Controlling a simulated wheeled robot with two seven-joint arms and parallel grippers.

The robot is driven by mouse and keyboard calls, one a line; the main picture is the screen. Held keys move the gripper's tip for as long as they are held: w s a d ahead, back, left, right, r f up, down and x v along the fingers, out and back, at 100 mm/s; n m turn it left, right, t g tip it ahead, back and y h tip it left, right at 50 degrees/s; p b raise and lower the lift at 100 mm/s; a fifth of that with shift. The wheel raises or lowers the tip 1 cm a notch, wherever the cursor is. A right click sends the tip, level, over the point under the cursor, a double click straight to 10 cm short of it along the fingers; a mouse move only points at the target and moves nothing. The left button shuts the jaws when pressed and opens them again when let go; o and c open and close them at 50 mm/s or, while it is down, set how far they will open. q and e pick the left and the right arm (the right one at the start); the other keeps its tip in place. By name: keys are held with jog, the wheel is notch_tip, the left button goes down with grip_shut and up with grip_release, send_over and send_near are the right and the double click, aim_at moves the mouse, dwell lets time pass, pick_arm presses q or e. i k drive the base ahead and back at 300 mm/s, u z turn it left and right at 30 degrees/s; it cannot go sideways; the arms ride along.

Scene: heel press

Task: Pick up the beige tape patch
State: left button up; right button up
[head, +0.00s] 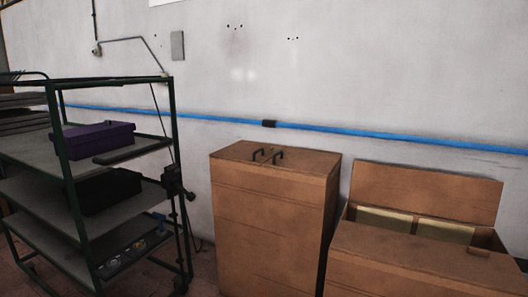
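I cannot make out a beige tape patch for certain in the head view. A small tan piece (478,252) lies at the front rim of the open brown box (400,262) at the right; I cannot tell what it is. Two pale yellowish panels (385,222) show inside that box, below its raised back flap (425,192). Neither of my grippers is in view.
A green-framed shelf rack (72,190) at the left holds a purple box (92,140) and a black box (105,190). A blue pipe (330,131) crosses the wall.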

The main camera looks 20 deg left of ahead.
aim_at(272, 150)
jog(key=u, duration=0.8)
jog(key=i, duration=1.65)
jog(key=u, duration=0.45)
